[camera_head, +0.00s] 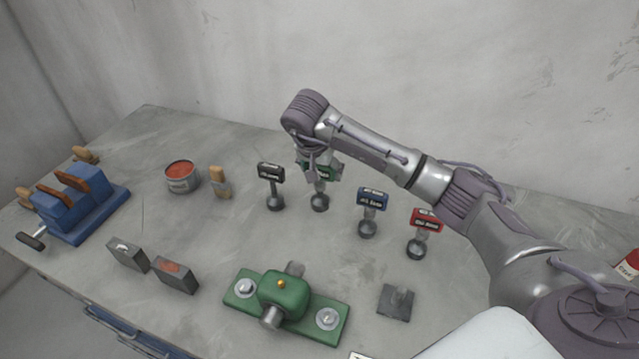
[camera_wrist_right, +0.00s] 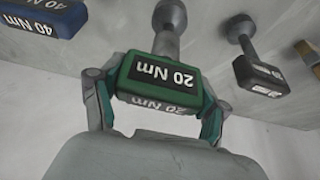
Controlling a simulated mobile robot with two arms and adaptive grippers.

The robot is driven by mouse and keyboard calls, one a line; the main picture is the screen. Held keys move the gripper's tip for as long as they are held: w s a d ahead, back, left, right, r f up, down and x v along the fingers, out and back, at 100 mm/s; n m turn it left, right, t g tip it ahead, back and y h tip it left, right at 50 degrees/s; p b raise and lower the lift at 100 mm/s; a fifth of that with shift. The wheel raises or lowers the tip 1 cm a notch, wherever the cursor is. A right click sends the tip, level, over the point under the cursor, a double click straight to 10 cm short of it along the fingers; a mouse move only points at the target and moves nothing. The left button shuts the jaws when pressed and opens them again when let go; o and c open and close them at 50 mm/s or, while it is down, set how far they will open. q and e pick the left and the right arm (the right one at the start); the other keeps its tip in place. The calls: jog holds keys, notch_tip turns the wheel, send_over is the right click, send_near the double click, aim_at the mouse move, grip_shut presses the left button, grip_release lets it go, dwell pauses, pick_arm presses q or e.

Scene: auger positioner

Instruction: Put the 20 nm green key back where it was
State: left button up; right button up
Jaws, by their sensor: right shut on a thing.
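The green key (camera_wrist_right: 156,80), labelled 20 Nm, is held between the two fingers of my right gripper (camera_wrist_right: 158,112). In the head view the green key (camera_head: 322,172) stands upright in the row of keys, with its round base (camera_head: 320,203) at the table surface. I cannot tell whether that base is touching the table. My right gripper (camera_head: 318,172) comes down on its head from above and partly hides it. My left gripper is not in view.
A black key (camera_head: 271,172) stands left of the green one; a blue key (camera_head: 373,199) and a red key (camera_head: 426,220) stand right. A green positioner (camera_head: 283,294) and a small grey block (camera_head: 396,302) lie in front. A can (camera_head: 181,177) and blue vise (camera_head: 78,203) are left.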

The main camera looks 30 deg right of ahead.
aim_at(321, 185)
jog(key=shift+f, duration=0.55)
notch_tip(321, 185, down, 3)
jog(key=shift+w+f+p, duration=0.1)
jog(key=shift+p, duration=0.55)
jog(key=shift+f, duration=0.25)
jog(key=o, duration=1.7)
jog(key=shift+r, duration=0.1)
jog(key=b+v, duration=0.3)
jog(key=v, duration=0.9)
jog(key=shift+a, duration=0.1)
